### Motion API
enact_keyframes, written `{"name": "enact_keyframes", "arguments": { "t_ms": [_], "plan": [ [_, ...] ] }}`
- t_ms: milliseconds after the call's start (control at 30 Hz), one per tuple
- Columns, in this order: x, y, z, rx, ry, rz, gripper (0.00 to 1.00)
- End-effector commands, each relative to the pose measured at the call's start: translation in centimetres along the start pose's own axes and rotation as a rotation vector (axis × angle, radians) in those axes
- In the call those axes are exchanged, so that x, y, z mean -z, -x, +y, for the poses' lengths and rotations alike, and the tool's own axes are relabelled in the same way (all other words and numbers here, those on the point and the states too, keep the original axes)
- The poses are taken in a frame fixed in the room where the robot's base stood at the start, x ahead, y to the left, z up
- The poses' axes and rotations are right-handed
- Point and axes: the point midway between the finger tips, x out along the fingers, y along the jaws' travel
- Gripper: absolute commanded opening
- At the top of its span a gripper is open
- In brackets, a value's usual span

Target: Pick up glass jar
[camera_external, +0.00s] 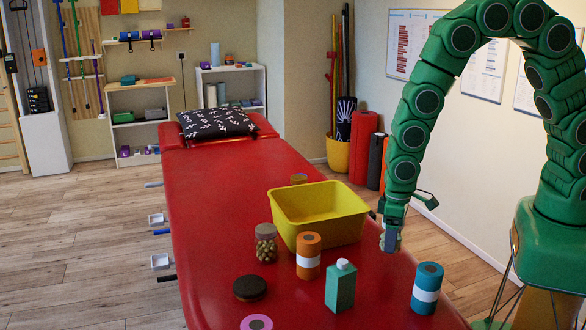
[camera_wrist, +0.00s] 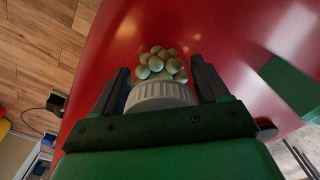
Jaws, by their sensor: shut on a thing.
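My gripper (camera_external: 391,236) is over the right side of the red treatment table (camera_external: 215,200), right of the yellow bin. It is shut on a glass jar (camera_wrist: 158,62) with a pale ribbed lid and several pale green balls inside. In the wrist view, the fingers of my gripper (camera_wrist: 162,76) stand on either side of the jar, by its lid. In the external view the held jar is small and partly hidden by the fingers; I cannot tell whether it touches the table. Another clear jar (camera_external: 266,246) with olive-coloured contents stands left of the bin.
The yellow bin (camera_external: 282,212) is close to my gripper. An orange roll (camera_external: 308,244), a green bottle (camera_external: 340,288), a blue roll (camera_external: 427,275), a dark disc (camera_external: 249,288) and a pink roll (camera_external: 257,322) are at the front.

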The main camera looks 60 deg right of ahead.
Motion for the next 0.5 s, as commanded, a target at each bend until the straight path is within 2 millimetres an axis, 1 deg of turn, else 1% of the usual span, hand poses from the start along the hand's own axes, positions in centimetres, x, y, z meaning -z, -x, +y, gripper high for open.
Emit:
{"name": "enact_keyframes", "arguments": {
  "t_ms": [100,367,500],
  "plan": [
    [-1.0,1.5,0.4,0.001,0.0,0.003,0.32],
    [-3.1,4.4,1.2,0.003,0.0,0.007,0.32],
    [-5.1,5.3,1.9,0.001,-0.001,0.001,0.32]
  ]
}}
